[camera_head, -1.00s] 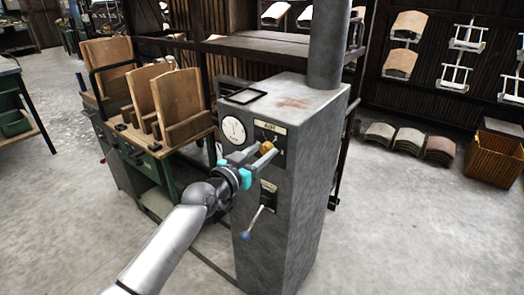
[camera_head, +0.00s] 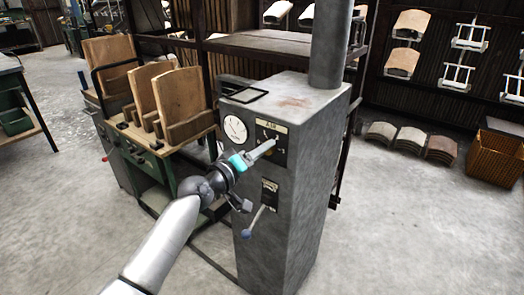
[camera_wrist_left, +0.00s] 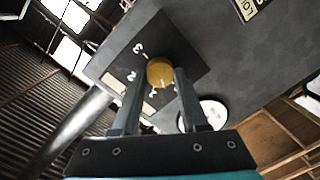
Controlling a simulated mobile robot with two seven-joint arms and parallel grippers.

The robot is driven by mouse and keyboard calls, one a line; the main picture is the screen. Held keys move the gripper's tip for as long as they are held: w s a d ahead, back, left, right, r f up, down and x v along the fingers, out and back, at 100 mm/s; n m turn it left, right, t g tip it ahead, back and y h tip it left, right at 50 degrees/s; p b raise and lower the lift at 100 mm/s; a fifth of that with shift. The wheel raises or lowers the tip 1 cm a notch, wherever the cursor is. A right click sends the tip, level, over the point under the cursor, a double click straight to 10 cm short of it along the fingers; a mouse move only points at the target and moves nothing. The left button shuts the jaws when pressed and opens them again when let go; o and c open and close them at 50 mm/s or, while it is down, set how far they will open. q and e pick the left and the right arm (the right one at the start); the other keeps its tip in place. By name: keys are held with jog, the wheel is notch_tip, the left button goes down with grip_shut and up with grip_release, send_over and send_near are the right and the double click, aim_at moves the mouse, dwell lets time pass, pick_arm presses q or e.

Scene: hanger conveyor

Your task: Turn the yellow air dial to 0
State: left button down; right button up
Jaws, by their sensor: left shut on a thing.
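The yellow air dial (camera_wrist_left: 160,72) sits on a dark plate with the numerals 1, 2 and 3 on the grey control column (camera_head: 290,190). My left gripper (camera_wrist_left: 157,85) has its two fingers on either side of the dial and is shut on it. In the head view my left gripper (camera_head: 268,150) reaches the dark plate under the AIR label (camera_head: 270,124), and its finger hides the dial. The 0 mark cannot be made out. The right gripper is not in view.
A round white gauge (camera_head: 236,129) is left of the dial. A lever with a blue knob (camera_head: 247,233) sits lower on the column. A green cart (camera_head: 155,160) with wooden boards stands to the left.

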pick_arm(q)
jog(key=n, duration=0.4)
jog(key=shift+f+n, duration=0.15)
jog(key=shift+n, duration=0.25)
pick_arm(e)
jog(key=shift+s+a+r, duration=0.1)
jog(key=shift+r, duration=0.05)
pick_arm(q)
jog(key=shift+c, duration=2.1)
grip_release()
jog(key=shift+h, duration=0.3)
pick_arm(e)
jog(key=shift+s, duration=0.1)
pick_arm(q)
jog(key=shift+a, duration=0.1)
jog(key=p+v, duration=0.2)
jog(key=v, duration=0.5)
jog(key=shift+a, duration=0.15)
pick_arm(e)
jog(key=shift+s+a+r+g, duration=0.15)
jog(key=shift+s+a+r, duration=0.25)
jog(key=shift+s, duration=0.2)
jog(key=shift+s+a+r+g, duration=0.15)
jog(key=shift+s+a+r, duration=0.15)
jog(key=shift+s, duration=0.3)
